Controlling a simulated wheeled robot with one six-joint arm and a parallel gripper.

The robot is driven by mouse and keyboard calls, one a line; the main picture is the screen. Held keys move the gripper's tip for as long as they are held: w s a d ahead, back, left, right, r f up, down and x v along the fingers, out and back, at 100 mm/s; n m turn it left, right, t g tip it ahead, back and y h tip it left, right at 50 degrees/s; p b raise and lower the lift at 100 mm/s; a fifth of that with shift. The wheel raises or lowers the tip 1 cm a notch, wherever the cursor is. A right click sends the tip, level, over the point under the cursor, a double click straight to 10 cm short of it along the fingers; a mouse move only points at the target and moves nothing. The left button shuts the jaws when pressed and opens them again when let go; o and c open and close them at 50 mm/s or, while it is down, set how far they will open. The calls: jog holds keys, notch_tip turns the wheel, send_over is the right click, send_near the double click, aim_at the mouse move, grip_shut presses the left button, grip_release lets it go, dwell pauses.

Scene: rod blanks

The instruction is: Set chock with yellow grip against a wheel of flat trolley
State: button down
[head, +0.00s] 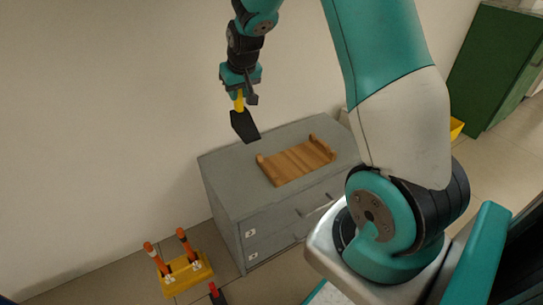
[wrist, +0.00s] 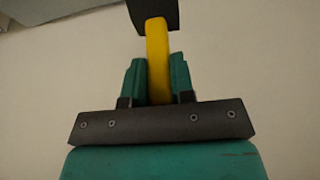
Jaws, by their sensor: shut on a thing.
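The chock is a dark wedge (head: 245,127) with a yellow grip (head: 239,102). My gripper (head: 240,94) is shut on the yellow grip and holds the chock in the air, above and beside the left end of the grey cabinet. In the wrist view the yellow grip (wrist: 157,60) stands between the two teal fingers (wrist: 159,78), with part of the dark wedge (wrist: 153,14) beyond it at the top edge. I cannot make out a flat trolley or its wheels in either view.
A grey drawer cabinet (head: 222,175) stands below, with a wooden tray (head: 297,160) on top. A yellow base with orange posts (head: 187,274) is on the floor at lower left, near a red-topped item (head: 215,292). A green cabinet (head: 492,68) stands at upper right. A plain wall is behind.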

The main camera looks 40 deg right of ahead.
notch_tip(320, 180, down, 19)
jog(key=b, duration=0.4)
jog(key=shift+r, duration=0.15)
jog(key=c, duration=1)
grip_release()
jog(key=shift+o, duration=0.2)
